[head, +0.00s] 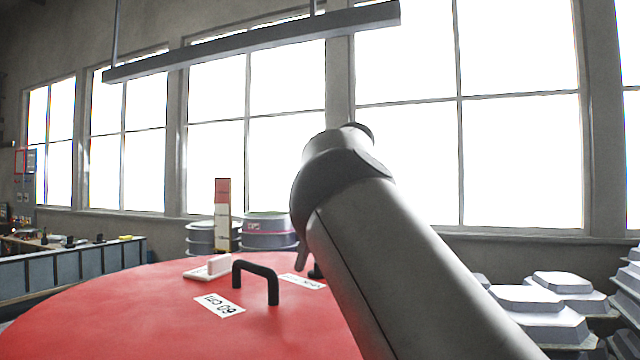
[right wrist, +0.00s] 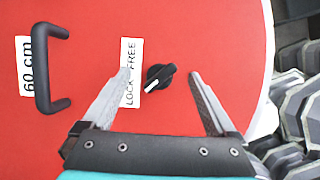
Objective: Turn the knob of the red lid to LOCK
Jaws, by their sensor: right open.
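The red lid (head: 130,300) fills the lower left of the head view and most of the right wrist view (right wrist: 220,40). Its black knob (right wrist: 158,82) has a white mark pointing down-left, towards the LOCK end of the white LOCK/FREE label (right wrist: 131,60). My right gripper (right wrist: 160,74) is open and empty, with its fingers on either side of the knob and gaps on both sides. I cannot tell the height of the fingertips over the lid. In the head view my right arm hides most of the gripper, and the knob (head: 316,271) is partly hidden. My left gripper is not in view.
A black handle (head: 256,268) stands on the lid beside a "60 cm" label (head: 219,306). A white block on a plate (head: 208,270) lies near the lid's far edge. Grey moulds (head: 545,310) are stacked at the right, and round drums (head: 268,230) stand behind the lid.

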